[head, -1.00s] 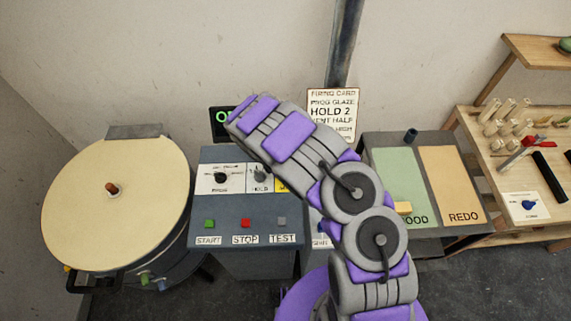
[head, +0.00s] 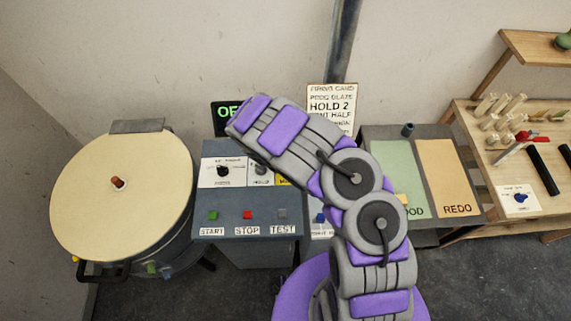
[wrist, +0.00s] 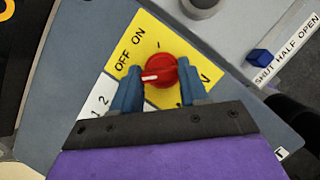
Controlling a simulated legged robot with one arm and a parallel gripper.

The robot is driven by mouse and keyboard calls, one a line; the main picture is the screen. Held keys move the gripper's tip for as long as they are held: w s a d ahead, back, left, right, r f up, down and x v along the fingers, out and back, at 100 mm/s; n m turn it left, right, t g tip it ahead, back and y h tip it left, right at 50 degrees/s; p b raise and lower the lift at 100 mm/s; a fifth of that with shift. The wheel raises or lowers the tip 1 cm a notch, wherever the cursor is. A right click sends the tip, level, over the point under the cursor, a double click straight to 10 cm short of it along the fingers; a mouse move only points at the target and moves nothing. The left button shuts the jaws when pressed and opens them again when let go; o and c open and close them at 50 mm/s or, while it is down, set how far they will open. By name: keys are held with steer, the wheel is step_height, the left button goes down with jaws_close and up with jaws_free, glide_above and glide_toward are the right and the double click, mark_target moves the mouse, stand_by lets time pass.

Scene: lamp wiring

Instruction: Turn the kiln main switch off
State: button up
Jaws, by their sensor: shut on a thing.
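The kiln main switch is a red knob (wrist: 163,68) on a yellow plate (wrist: 150,32) marked OFF and ON, seen in the wrist view. The knob's white pointer mark points left, on the side of the OFF label. My gripper (wrist: 158,88) has one blue finger on each side of the knob and is shut on it. In the head view only a sliver of the yellow plate (head: 284,181) shows; my arm hides the knob and my fingers. A display (head: 229,113) behind the panel shows green letters "OF", the rest hidden by my arm.
The control panel (head: 222,233) also carries a black dial (head: 222,171) and green, red and grey buttons. The round kiln (head: 118,200) stands at left. Right are the GOOD and REDO trays (head: 448,180) and a wooden bench (head: 478,150). A blue switch (wrist: 259,56) sits near the knob.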

steer(key=shift+w+a, duration=0.1)
steer(key=o, duration=1.1)
steer(key=shift+c, duration=0.2)
steer(key=shift+r, duration=0.55)
steer(key=v, duration=1.6)
steer(key=shift+s+a, duration=0.2)
steer(key=shift+a, duration=0.15)
steer(key=shift+d, duration=0.1)
